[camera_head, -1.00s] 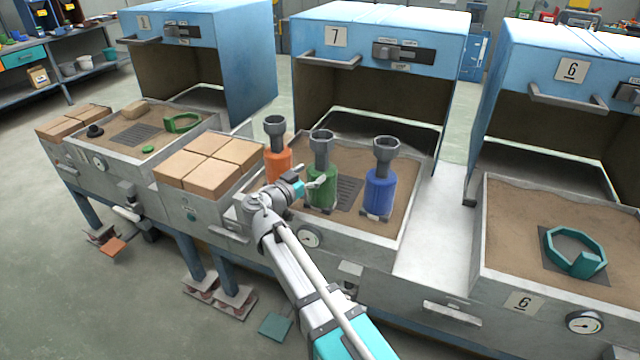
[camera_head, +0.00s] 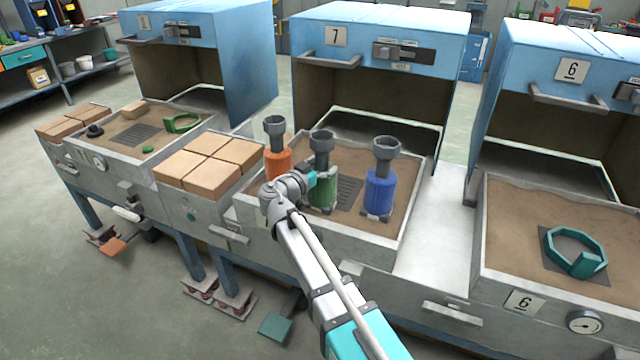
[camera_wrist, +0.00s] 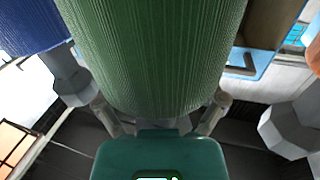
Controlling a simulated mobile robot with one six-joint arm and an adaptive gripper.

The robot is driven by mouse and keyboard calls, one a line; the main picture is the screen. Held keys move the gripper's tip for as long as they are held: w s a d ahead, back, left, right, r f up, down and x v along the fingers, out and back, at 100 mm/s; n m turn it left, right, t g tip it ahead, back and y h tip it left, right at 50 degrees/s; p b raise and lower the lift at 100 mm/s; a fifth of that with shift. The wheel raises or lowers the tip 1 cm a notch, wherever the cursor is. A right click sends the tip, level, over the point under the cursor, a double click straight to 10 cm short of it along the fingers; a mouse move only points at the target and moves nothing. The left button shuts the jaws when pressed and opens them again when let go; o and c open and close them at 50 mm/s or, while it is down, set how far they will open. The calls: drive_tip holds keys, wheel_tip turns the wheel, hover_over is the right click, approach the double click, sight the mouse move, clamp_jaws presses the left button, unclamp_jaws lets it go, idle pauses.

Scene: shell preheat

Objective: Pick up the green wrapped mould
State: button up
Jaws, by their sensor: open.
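The green wrapped mould (camera_head: 328,196), with a grey cup on top, stands upright in the sand tray of station 7, between the orange wrapped mould (camera_head: 277,163) and the blue wrapped mould (camera_head: 379,192). My gripper (camera_head: 320,186) is at the near side of the green mould and hides part of its body. In the wrist view the green mould (camera_wrist: 150,50) fills the middle, and my open fingers (camera_wrist: 160,112) stand at either side of it. I cannot tell whether they touch it. The blue mould (camera_wrist: 28,25) shows at upper left, the orange one (camera_wrist: 312,52) at the right edge.
The station 7 tray (camera_head: 400,245) has a raised metal rim, with a raised blue hood (camera_head: 380,30) behind it. Bricks (camera_head: 205,165) lie to its left. A clear metal ledge (camera_head: 440,220) lies to its right. A teal ring-shaped piece (camera_head: 575,262) lies in tray 6.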

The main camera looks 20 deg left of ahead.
sight(318, 158)
drive_tip(key=shift+c, duration=0.3)
clamp_jaws()
drive_tip(key=shift+r, duration=0.1)
idle(0.4)
wheel_tip(318, 158, up, 3)
drive_tip(key=p, duration=0.3)
drive_tip(key=s+d+r+p, duration=0.2)
drive_tip(key=s+r+p, duration=0.8)
drive_tip(key=s, duration=0.3)
drive_tip(key=shift+s+d, duration=0.25)
drive_tip(key=shift+s, duration=0.15)
